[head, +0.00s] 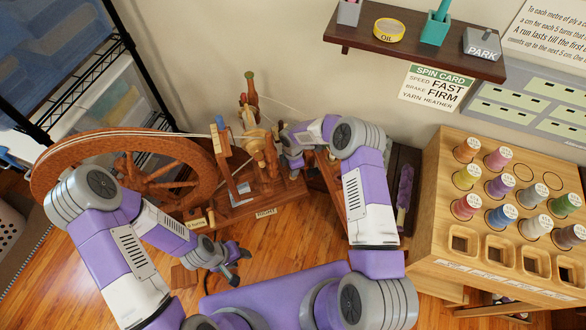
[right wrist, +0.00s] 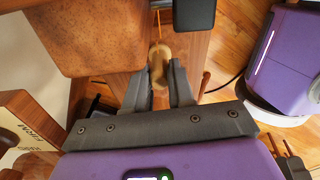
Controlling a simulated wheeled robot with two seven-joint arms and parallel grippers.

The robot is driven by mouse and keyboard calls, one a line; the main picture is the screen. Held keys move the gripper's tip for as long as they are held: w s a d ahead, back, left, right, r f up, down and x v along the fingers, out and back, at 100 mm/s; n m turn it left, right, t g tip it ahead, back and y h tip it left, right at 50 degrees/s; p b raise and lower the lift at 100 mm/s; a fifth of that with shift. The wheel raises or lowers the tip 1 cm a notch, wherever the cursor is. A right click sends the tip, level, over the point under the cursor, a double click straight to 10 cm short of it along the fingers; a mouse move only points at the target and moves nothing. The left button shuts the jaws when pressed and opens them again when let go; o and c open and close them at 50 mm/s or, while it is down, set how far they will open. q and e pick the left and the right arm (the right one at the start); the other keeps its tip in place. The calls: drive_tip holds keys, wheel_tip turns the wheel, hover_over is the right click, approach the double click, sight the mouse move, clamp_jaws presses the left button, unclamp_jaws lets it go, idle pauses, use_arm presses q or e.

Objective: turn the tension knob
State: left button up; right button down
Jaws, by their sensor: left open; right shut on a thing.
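The wooden spinning wheel (head: 120,141) stands on the floor at the left and middle of the head view, with its flyer and bobbin part (head: 255,135) upright beside the big wheel. In the right wrist view a small pale wooden knob (right wrist: 160,52) sits between the fingers of my right gripper (right wrist: 161,70), which is shut on it. My left gripper (head: 238,268) is open and empty, low over the floor in front of the spinning wheel.
A wooden rack (head: 430,215) with several thread spools stands at the right. A dark wall shelf (head: 410,35) holds small containers above a spin card (head: 437,88) reading FAST and FIRM. A wire rack (head: 85,80) is at the left.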

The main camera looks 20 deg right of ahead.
idle(0.4)
drive_tip(key=c, duration=1)
unclamp_jaws()
drive_tip(key=shift+o, duration=0.2)
wheel_tip(320, 180, up, 8)
drive_tip(key=shift+f+p, duration=0.15)
drive_tip(key=shift+p, duration=1.1)
drive_tip(key=shift+f, duration=0.1)
